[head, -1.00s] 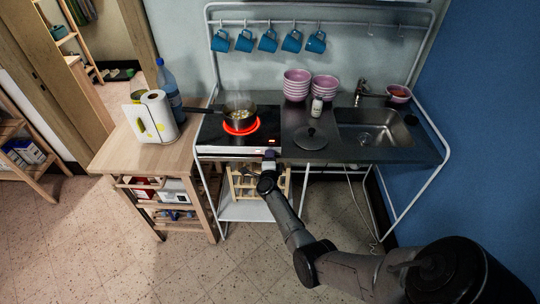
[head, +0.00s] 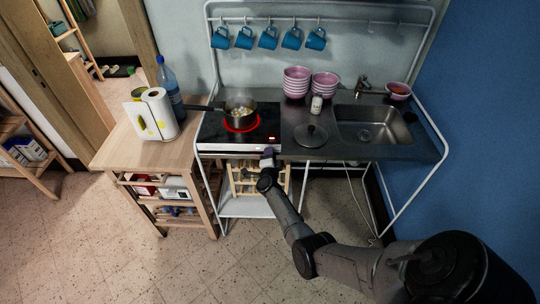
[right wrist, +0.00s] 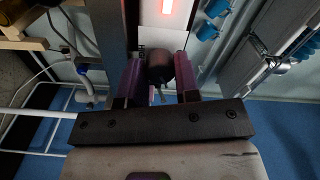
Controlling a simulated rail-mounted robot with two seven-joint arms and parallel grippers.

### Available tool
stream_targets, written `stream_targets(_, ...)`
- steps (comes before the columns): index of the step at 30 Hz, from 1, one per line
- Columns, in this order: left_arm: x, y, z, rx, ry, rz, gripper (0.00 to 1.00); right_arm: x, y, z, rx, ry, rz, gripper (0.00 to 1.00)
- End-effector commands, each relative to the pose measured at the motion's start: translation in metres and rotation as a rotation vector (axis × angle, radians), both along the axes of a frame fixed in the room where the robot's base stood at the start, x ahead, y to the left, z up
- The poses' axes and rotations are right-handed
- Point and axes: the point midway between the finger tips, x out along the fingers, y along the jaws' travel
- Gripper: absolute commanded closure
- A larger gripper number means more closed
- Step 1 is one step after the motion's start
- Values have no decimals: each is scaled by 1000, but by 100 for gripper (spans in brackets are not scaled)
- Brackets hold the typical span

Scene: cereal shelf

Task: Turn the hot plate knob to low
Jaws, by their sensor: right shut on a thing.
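The hot plate (head: 213,131) is a black cooktop set in the counter of a white-framed kitchenette. A dark pot (head: 239,119) with pale food sits on its burner, which glows dull red around the pot's base. My right gripper (head: 268,155) is at the hot plate's front edge, right of the pot, and hides the knob in the head view. In the right wrist view, the dark round knob (right wrist: 159,67) is between the purple fingers of my right gripper (right wrist: 158,82), which is shut on it. My left gripper is out of view.
A wooden cart (head: 143,156) with a paper towel roll (head: 161,113) and water bottle (head: 168,88) stands left. Right of the hot plate are a lid (head: 311,136), pink bowls (head: 296,83) and a sink (head: 372,125). Blue mugs (head: 267,38) hang above.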

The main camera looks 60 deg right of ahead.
Motion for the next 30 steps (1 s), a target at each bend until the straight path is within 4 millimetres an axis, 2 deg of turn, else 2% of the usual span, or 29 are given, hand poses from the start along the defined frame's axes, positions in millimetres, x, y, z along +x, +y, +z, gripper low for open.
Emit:
stream_targets(1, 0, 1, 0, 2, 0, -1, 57, 0, 0, 0, 0, -1, -1, 94)
stream_targets(2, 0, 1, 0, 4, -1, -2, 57, 0, 0, 0, 0, -1, -1, 68)
stream_targets(9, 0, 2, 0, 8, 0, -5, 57, 0, 0, 0, 0, -1, -1, 45)
stream_targets(17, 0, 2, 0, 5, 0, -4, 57, 0, 1, 0, 1, -1, 0, 44)
stream_targets(20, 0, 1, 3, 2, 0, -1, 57, -3, 7, 0, 2, -1, 1, 44)
stream_targets(23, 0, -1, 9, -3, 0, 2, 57, -10, 18, 1, 3, -2, 2, 44)
stream_targets(30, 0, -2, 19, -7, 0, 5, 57, -35, 59, 1, 3, -2, 1, 44)
